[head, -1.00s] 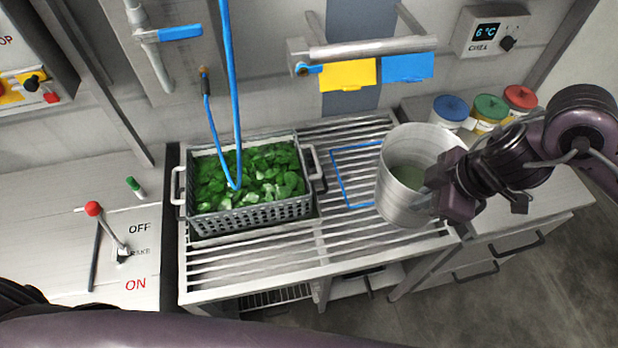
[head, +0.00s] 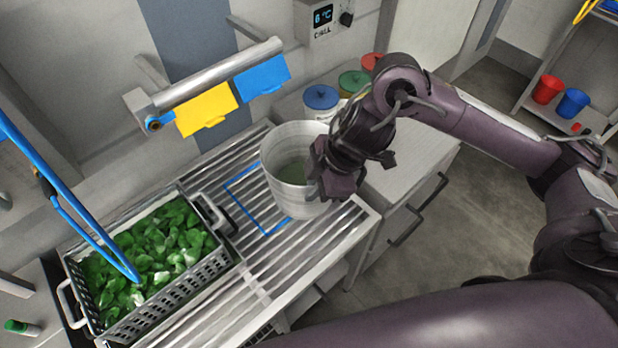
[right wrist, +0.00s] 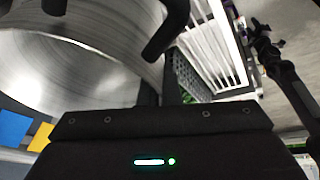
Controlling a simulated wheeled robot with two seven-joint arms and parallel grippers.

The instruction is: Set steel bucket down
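The steel bucket (head: 283,185) is a pale grey cylinder with murky green content inside. It looks close to upright over the right part of the slatted rack, covering part of a blue square outline (head: 246,214). I cannot tell whether its base touches the slats. My right gripper (head: 328,172) is shut on the bucket at its right side. In the right wrist view the bucket's curved wall (right wrist: 95,45) fills the upper left, close to the dark fingers. A dark jointed shape at the right of that view may be my left arm; its fingers are unclear.
A grey crate of greens (head: 190,285) stands on the rack (head: 245,270) left of the bucket, with a blue hose (head: 75,200) above it. Lidded tubs (head: 321,97) stand on the counter behind.

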